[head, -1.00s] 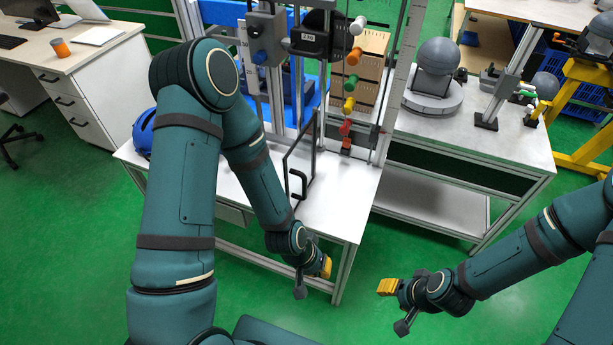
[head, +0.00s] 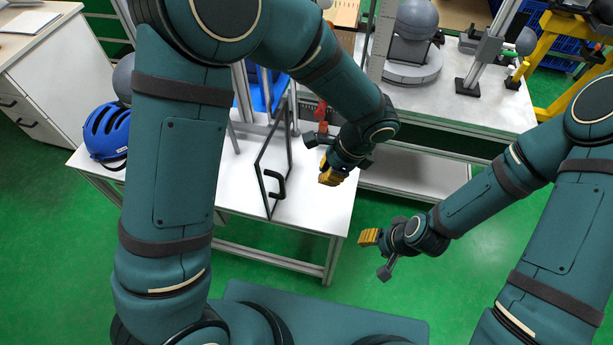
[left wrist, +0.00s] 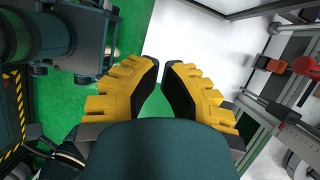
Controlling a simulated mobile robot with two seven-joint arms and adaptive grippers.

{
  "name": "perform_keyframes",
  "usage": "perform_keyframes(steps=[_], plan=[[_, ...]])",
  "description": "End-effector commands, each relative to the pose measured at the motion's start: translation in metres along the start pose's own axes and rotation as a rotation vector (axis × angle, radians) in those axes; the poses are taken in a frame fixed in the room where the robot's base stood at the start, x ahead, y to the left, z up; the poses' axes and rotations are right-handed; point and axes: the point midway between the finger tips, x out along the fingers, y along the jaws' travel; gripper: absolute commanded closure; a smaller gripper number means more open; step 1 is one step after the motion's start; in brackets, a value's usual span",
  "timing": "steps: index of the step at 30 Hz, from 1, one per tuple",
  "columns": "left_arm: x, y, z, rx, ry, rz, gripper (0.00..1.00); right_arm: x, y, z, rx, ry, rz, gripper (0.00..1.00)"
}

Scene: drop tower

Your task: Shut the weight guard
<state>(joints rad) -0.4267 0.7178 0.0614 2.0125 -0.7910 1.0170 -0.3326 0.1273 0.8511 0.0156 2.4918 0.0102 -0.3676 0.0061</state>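The weight guard looks to be the black-framed clear panel (head: 263,172) with a black handle (head: 274,186), standing upright on the white table and swung out toward me. My left gripper (head: 329,178) is right of the panel, over the table's right part in the head view, apart from the handle. In the left wrist view its yellow fingers (left wrist: 161,75) have a narrow gap between them with nothing in it. My right gripper (head: 368,237) hangs over the green floor, right of the table; its finger gap is not clear. My left arm hides much of the tower.
A blue helmet (head: 107,130) sits on the table's left end. A red piece (head: 321,112) of the tower shows behind my left wrist. A second bench (head: 455,108) with a grey sphere on a round base stands behind right. Floor in front of the table is clear.

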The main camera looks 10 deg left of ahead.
Motion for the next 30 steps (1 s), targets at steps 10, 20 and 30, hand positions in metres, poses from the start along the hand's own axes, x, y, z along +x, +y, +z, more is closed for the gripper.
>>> perform_keyframes(steps=[10,20,30], plan=[[0.062,0.002,-0.001,-0.001,-0.001,0.007,1.0,0.01,0.004,0.004,-0.003,-0.009,-0.001,0.53],[0.104,0.001,0.02,-0.006,0.003,0.005,1.0,0.014,0.005,0.007,-0.004,-0.015,-0.001,0.53],[0.111,0.001,0.037,-0.003,0.002,0.004,1.0,0.014,0.005,0.007,-0.004,-0.015,-0.001,0.53]])
